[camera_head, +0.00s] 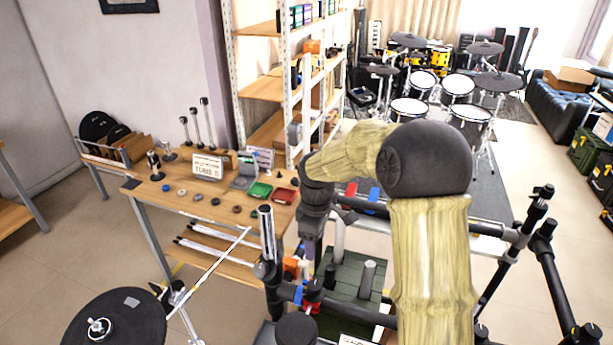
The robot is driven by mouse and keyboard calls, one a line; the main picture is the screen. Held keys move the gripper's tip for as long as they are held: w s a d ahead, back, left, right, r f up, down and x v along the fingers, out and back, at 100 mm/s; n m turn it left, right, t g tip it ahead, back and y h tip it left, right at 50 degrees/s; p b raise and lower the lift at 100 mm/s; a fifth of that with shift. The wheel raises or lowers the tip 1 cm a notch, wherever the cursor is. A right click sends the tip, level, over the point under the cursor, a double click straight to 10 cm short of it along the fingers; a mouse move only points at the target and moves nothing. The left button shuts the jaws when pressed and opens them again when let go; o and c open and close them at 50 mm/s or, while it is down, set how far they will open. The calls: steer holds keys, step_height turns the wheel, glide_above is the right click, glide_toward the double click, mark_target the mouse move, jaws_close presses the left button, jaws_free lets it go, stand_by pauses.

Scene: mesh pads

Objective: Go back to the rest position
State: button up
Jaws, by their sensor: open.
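My arm rises at the lower right of the head view, bends at a large dark elbow joint, and reaches left and down. My gripper (309,252) hangs at the end of the dark wrist, pointing down, to the right of the wooden table (150,190). It is small and partly mixed in with the dark stand behind it. I see nothing held in it, and its fingertips are hard to make out.
A black drum pad (115,318) stands at lower left. Black rack tubes (552,275) stand at right. A shelf (262,88) and a drum kit (458,85) are behind.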

steer(key=s+d+m+t, duration=0.1)
steer(key=s+d+m, duration=0.4)
steer(key=s, duration=0.4)
steer(key=s+d+m+t, duration=0.1)
steer(key=s+d+m, duration=0.4)
steer(key=s+m, duration=0.3)
steer(key=shift+s+d+r, duration=0.15)
steer(key=shift+s+r, duration=0.15)
steer(key=shift+s, duration=0.8)
